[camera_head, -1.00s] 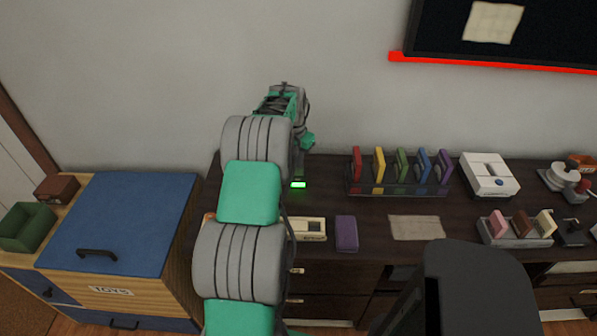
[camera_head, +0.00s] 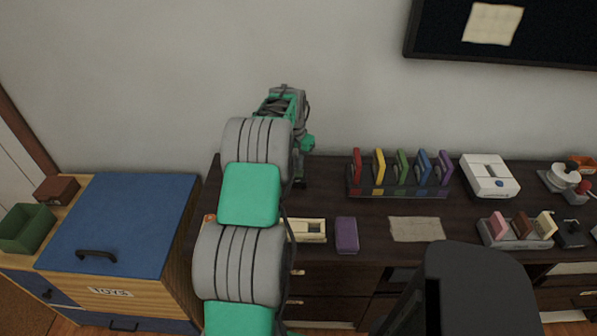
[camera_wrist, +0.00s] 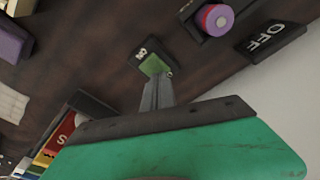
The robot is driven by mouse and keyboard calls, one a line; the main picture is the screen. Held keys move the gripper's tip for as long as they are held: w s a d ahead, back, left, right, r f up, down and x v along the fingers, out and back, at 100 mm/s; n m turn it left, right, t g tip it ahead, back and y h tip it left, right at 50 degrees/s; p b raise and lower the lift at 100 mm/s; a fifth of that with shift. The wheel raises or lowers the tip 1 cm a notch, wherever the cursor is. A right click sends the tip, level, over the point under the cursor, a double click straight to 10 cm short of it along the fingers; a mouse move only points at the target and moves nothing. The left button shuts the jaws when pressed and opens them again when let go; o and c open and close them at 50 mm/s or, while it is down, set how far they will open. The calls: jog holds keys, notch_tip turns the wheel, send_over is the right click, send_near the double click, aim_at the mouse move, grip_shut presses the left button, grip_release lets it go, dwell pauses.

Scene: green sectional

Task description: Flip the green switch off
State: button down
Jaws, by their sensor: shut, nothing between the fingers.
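The green switch (camera_wrist: 153,64) shows in the wrist view as a small green rocker on a black base, on the dark desk top. A white marking is on its base. My gripper (camera_wrist: 156,82) is shut and empty, with its fingertips at the near edge of the switch. They overlap it in the picture, and I cannot tell whether they touch. In the head view my arm covers most of the gripper, and the spot by the fingertips (camera_head: 299,184) is dark, with no green glow.
In the wrist view a pink-purple button (camera_wrist: 215,19) and a black OFF sign (camera_wrist: 268,37) are close by. In the head view a rack of coloured cards (camera_head: 398,192) stands to the right, with a purple block (camera_head: 347,235) in front. The wall is behind.

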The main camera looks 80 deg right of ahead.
notch_tip(320, 180, up, 6)
jog(key=p, duration=0.3)
dwell(0.4)
jog(key=w+a+r+n+t, duration=0.1)
jog(key=w+a+r+n, duration=0.35)
jog(key=w+a, duration=0.7)
jog(key=w+a+r+n, duration=0.4)
jog(key=w+a+r, duration=0.2)
jog(key=w+a, duration=0.55)
jog(key=w+a+r+n+t, duration=0.15)
jog(key=a+n, duration=0.25)
jog(key=a, duration=1)
jog(key=w+a+r+n+t, duration=0.1)
jog(key=w+a+n, duration=0.25)
jog(key=a, duration=0.95)
jog(key=s+a+f+n+y, duration=0.1)
jog(key=s+a+f+n, duration=0.2)
jog(key=a, duration=0.9)
jog(key=s+n, duration=0.2)
jog(key=s, duration=0.2)
jog(key=shift+s+n+y, duration=0.25)
jog(key=shift+n+y, duration=0.05)
